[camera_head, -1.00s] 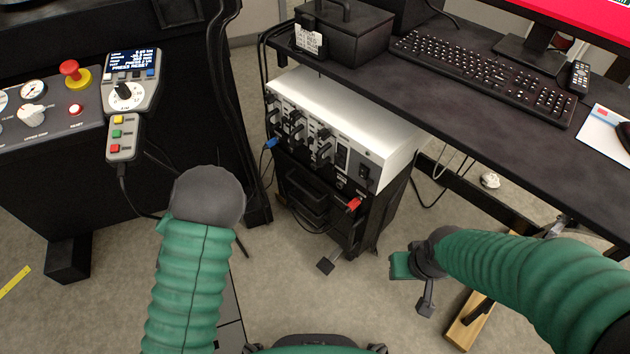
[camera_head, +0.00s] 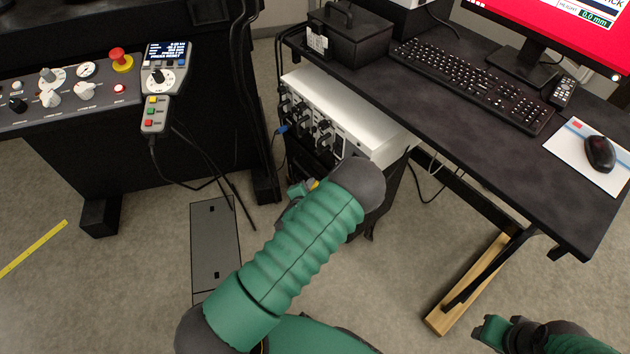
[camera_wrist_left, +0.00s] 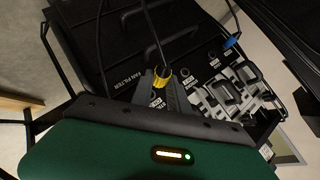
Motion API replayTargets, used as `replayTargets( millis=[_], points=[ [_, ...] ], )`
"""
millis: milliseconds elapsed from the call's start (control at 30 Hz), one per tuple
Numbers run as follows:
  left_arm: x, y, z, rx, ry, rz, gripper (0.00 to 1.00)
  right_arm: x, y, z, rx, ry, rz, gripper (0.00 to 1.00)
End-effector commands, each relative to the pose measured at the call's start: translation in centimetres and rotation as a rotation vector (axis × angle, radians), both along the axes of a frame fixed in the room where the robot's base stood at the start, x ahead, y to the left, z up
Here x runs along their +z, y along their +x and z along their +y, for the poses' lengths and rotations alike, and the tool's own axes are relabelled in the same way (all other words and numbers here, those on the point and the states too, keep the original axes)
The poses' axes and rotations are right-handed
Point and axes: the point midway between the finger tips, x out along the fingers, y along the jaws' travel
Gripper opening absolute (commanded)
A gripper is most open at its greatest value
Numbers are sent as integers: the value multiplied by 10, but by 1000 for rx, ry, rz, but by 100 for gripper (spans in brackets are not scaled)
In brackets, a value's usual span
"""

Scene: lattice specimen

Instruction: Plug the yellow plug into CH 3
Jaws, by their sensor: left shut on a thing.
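The yellow plug (camera_wrist_left: 160,77) is between the grey fingers of my left gripper (camera_wrist_left: 157,88), with a dark cable running up from it in the left wrist view. The unit's front panel carries black connectors and small labels; I cannot tell which socket is CH 3. A blue plug (camera_wrist_left: 231,43) sits at the panel's edge. My right gripper (camera_head: 490,328) is at the bottom right, away from the unit.
The desk (camera_head: 455,130) with keyboard (camera_head: 475,85) overhangs the unit's right side. A control console (camera_head: 60,95) with a handheld pendant (camera_head: 160,85) stands at left. Black cables hang between console and unit. Open floor lies in front.

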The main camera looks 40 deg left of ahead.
Motion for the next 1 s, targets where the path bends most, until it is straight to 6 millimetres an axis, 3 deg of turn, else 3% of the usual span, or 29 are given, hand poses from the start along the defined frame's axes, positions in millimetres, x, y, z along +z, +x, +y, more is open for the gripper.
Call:
replayTargets(
  millis=[167, 600, 900, 933, 1000],
  points=[
    [-1, 6, -1, 0, 0, -3, 0, 0, 0, 0, 1, 0, 0, 36],
    [0, 48, -14, 0, 2, -2, 0, -13, 0, 0, 1, 0, 0, 36],
    [1, 50, -14, 1, 2, -2, 0, -13, 0, 0, 1, 0, 0, 36],
    [1, 50, -14, 1, 2, -2, 16, -13, 0, 0, 1, 0, 0, 36],
    [1, 50, -14, 1, 2, -2, 7, -13, 0, 0, 1, 0, 0, 36]
  ],
)
